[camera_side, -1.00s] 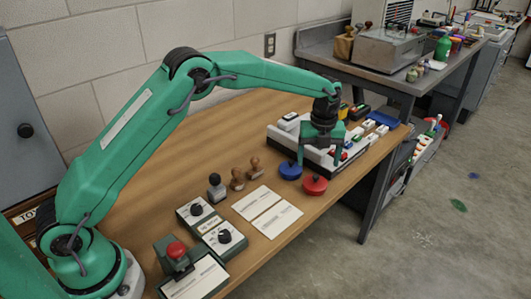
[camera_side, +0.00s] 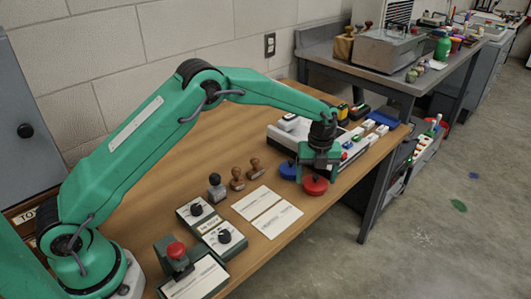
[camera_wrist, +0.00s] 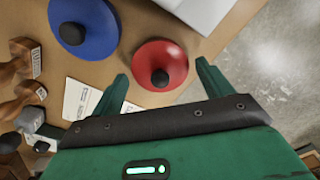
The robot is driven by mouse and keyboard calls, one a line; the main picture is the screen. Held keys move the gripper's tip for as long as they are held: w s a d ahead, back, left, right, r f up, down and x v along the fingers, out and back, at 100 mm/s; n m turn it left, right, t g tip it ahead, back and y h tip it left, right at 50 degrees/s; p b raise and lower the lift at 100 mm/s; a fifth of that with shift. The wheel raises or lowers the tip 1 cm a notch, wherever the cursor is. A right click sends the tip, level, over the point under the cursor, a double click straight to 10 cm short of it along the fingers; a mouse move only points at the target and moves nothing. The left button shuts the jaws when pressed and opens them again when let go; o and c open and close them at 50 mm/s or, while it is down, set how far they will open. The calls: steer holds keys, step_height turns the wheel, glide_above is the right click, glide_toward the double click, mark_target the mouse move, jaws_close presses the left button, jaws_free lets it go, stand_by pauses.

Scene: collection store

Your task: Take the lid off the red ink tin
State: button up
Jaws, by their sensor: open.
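The red ink tin (camera_side: 314,186) stands on the wooden table near its right edge, with its round red lid on and a black knob on top. It also shows in the wrist view (camera_wrist: 174,54). My gripper (camera_side: 318,169) is open and above the red tin. In the wrist view my two green fingers (camera_wrist: 160,83) stand apart, one to each side of the black knob, and hold nothing.
A white tray (camera_side: 281,137) with small items lies behind the tins. Wooden-handled stamps (camera_side: 237,178) and white cards (camera_side: 277,218) lie to the left. Control boxes (camera_side: 222,239) with knobs and a red button (camera_side: 176,250) stand at the front. The table's right edge is close to the red tin.

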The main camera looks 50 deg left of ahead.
stand_by(0.4)
steer(key=c, duration=1.2)
steer(key=shift+f, duration=0.15)
steer(key=shift+c, duration=0.6)
